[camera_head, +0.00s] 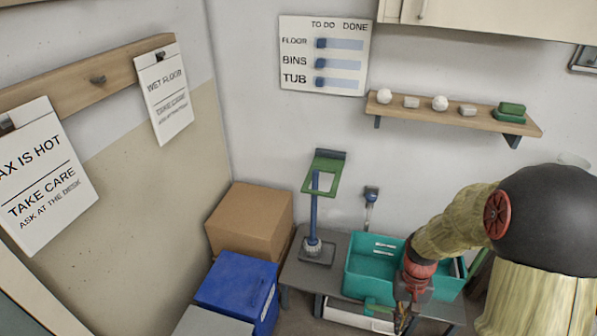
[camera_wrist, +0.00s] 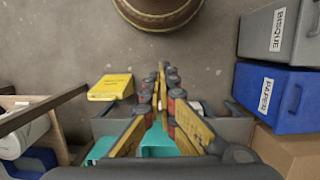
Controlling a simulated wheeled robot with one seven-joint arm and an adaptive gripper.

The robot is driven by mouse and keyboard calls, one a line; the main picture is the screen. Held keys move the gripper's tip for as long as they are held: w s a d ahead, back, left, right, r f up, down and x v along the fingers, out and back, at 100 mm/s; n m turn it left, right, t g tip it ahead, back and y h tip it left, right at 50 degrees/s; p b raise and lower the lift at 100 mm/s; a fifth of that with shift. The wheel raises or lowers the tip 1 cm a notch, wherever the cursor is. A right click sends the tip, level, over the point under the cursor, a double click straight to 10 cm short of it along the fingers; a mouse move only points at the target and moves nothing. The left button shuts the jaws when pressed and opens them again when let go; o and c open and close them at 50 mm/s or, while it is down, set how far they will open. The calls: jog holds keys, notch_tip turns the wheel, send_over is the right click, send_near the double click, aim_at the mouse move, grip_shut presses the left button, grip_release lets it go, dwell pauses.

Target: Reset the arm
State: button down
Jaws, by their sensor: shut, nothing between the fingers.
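My arm comes in from the right in the head view. My gripper (camera_head: 405,312) points down in front of a teal crate (camera_head: 362,272) on a low grey bench (camera_head: 298,272), hiding part of the crate. In the wrist view my gripper (camera_wrist: 161,72) has its fingers together with nothing between them. Its tips show against the grey floor. Part of the teal crate (camera_wrist: 158,143) shows behind and between the fingers.
A cardboard box (camera_head: 250,218) and a blue bin (camera_head: 238,287) stand left of the bench. The wrist view shows a grey BISQUE bin (camera_wrist: 285,32), a yellow object (camera_wrist: 110,86) and a brown round vessel (camera_wrist: 158,12).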

jog(key=s+a+r+n+t, duration=0.1)
jog(key=s+a+r+t, duration=0.1)
jog(key=r, duration=0.8)
jog(key=s+a+r+n+t, duration=0.1)
jog(key=s+a+r+t, duration=0.2)
jog(key=r, duration=0.7)
jog(key=s+a+r+n+t+p, duration=0.1)
jog(key=s+a+r+t, duration=0.2)
jog(key=s+r, duration=0.3)
notch_tip(320, 180, up, 4)
jog(key=shift+a+r, duration=0.2)
jog(key=shift+a, duration=0.3)
